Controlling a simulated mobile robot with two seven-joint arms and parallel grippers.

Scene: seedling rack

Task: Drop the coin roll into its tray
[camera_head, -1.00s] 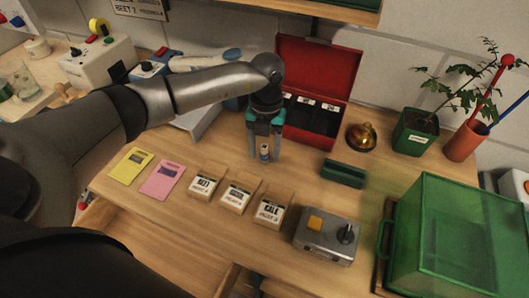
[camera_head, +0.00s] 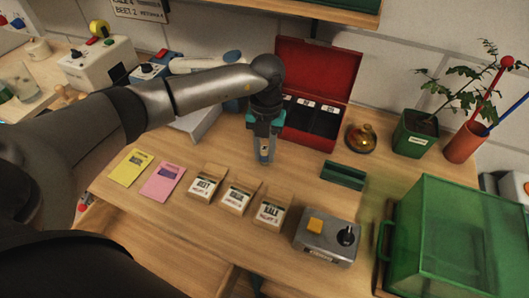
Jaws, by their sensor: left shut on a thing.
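The coin roll (camera_head: 264,153) is a small upright cylinder with a dark and pale wrap. It stands at or just above the wooden table, in front of the red box. My left gripper (camera_head: 265,156) reaches down from above and is shut on the coin roll, its fingers on either side of it and partly hiding it. Behind it, the open red cash box (camera_head: 314,72) holds dark compartments (camera_head: 322,122) with white number labels; the gripper overlaps its left edge. A small green tray (camera_head: 343,175) lies to the right of the gripper. My right gripper is not in view.
Several seed packets (camera_head: 236,199) lie in front of the gripper. A grey switch box (camera_head: 326,238) stands front right, beside a large green clear-sided case (camera_head: 455,240). A brass bell (camera_head: 361,138) and a potted plant (camera_head: 415,133) stand at the back right.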

